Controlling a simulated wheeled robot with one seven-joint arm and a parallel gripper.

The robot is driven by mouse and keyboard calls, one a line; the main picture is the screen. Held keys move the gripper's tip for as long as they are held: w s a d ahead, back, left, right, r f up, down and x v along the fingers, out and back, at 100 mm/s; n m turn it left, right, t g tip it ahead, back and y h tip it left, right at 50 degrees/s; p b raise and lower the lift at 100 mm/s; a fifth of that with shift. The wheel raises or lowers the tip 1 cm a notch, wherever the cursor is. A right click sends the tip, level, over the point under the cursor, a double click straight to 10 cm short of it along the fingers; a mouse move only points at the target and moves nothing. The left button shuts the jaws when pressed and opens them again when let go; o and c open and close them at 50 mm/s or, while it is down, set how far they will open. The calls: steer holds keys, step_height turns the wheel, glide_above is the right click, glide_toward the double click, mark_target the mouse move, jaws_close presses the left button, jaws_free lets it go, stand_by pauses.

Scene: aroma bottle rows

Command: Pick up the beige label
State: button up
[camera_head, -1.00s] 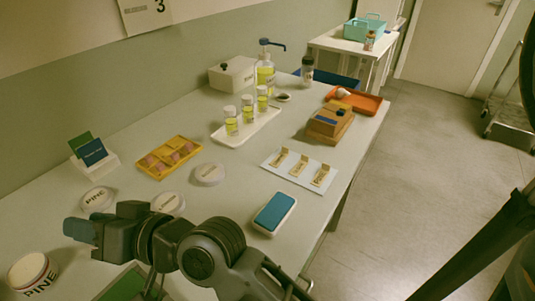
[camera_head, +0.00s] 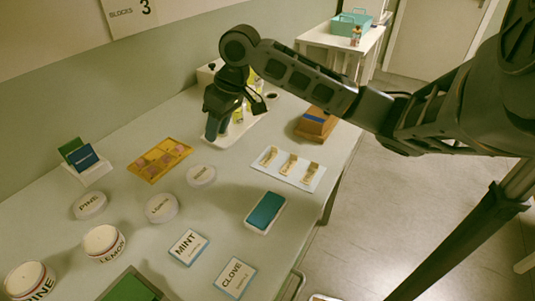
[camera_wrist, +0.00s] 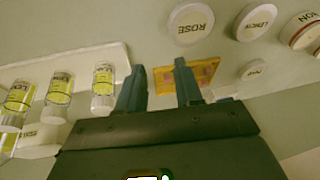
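Three small beige labels stand in a row on a white card at the right of the table in the head view: a left one (camera_head: 269,157), a middle one (camera_head: 289,164) and a right one (camera_head: 311,171). Their print is too small to read. My gripper (camera_head: 217,132) is left of the card, fingers pointing down, in front of the white bottle tray (camera_head: 250,130). In the wrist view my gripper (camera_wrist: 160,66) has its two fingers apart with nothing between them. The beige labels do not show there.
A yellow tray (camera_head: 160,159), round lids (camera_head: 162,208), a blue-topped block (camera_head: 265,212) and a brown box (camera_head: 316,123) are around. The MINT card (camera_head: 188,247) and CLOVE card (camera_head: 235,277) lie in front.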

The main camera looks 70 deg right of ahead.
mark_target(271, 150)
steer(key=s+d+g, duration=0.1)
steer(key=s+d, duration=0.1)
steer(key=s, duration=0.1)
steer(key=s+d+f+m+g, duration=0.1)
steer(key=s+d, duration=0.2)
steer(key=s, duration=0.1)
steer(key=s+d+f+g+h, duration=0.1)
steer(key=s+d, duration=0.2)
steer(key=s, duration=0.1)
steer(key=shift+s+d+g, duration=0.2)
steer(key=shift+d+g, duration=0.05)
steer(key=shift+g, duration=0.15)
steer(key=shift+a+f+p, duration=0.15)
steer(key=shift+f+p, duration=0.25)
steer(key=shift+f, duration=1.15)
steer(key=shift+a+f+p, duration=0.15)
steer(key=shift+f+p, duration=0.2)
steer(key=shift+f, duration=1.2)
steer(key=shift+c, duration=0.4)
jaws_close()
